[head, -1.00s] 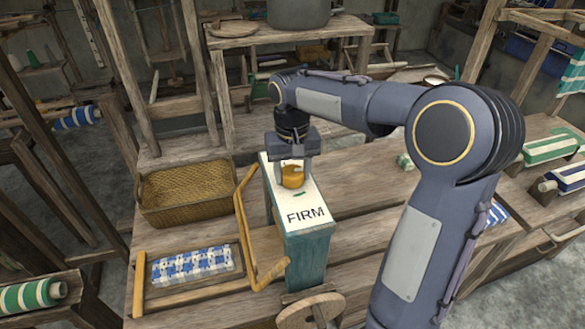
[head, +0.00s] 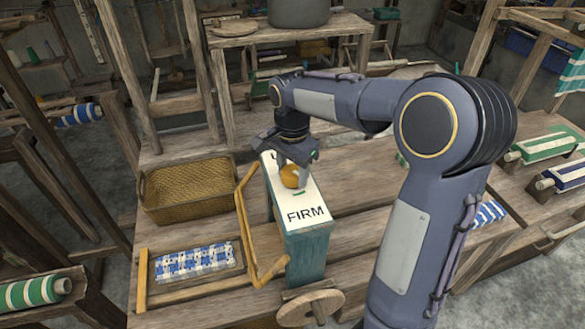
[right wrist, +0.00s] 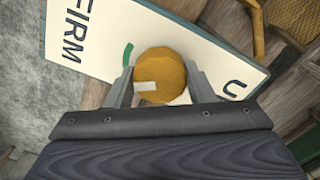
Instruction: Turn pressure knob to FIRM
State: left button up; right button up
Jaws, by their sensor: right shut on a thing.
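The round ochre pressure knob (head: 289,177) sits on the white top panel (head: 296,199) of a teal box (head: 307,254). The word FIRM is printed at the panel's near end, with a short green mark between it and the knob. My right gripper (head: 293,172) comes down from above and is shut on the knob. In the right wrist view its fingers grip both sides of the knob (right wrist: 160,72). A white mark on the knob's face is not lined up with the green mark there. Lettering at the panel's other end is partly hidden. My left gripper is not in view.
A yellowish wooden frame (head: 246,224) stands close to the left of the box. A wicker basket (head: 190,188) and a blue checked cloth (head: 193,261) lie further left. A wooden wheel (head: 309,309) is at the front. The bench right of the box is partly behind my arm.

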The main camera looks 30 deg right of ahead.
aim_at(293, 171)
jog(key=m+p, duration=0.1)
jog(key=m, duration=0.4)
jog(key=shift+r, duration=0.1)
jog(key=shift+d+m, duration=0.1)
jog(key=shift+m, duration=0.2)
dwell(0.4)
jog(key=o, duration=1)
jog(key=shift+c, duration=0.2)
notch_tip(293, 171, up, 8)
jog(key=shift+f+b, duration=0.15)
jog(key=shift+b, duration=0.15)
jog(key=shift+s, duration=0.1)
